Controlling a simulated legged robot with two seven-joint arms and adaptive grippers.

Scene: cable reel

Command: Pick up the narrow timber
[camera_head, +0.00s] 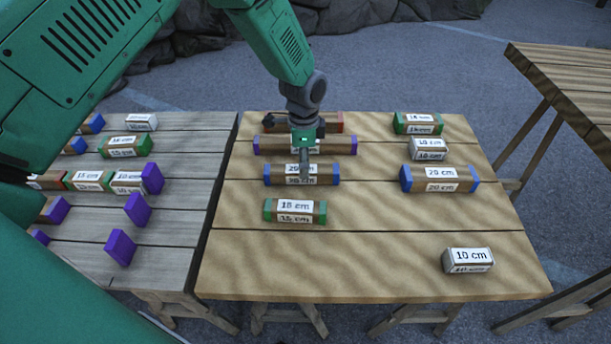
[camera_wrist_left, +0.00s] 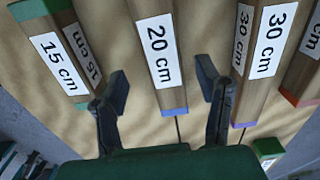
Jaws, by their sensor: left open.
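Several labelled timbers lie on the light wooden table (camera_head: 370,265). My left gripper (camera_head: 304,172) is open above a 20 cm timber with blue ends (camera_head: 330,180). In the left wrist view, this timber (camera_wrist_left: 157,50) runs between the spread fingers of the gripper (camera_wrist_left: 165,92), with gaps on both sides. A 15 cm timber with green ends (camera_head: 295,211) lies in front of it, and a longer purple-ended timber (camera_head: 345,145), labelled 30 cm in the wrist view (camera_wrist_left: 262,60), lies behind. The pictures do not make clear which timber is called narrow. My right gripper is not in view.
A red-ended timber (camera_head: 333,118) lies at the back. On the right are a green-ended timber (camera_head: 400,124), white 10 cm blocks (camera_head: 428,149) (camera_head: 468,260) and another blue-ended 20 cm timber (camera_head: 440,179). A grey table (camera_head: 180,200) with more timbers stands at left. The front middle is clear.

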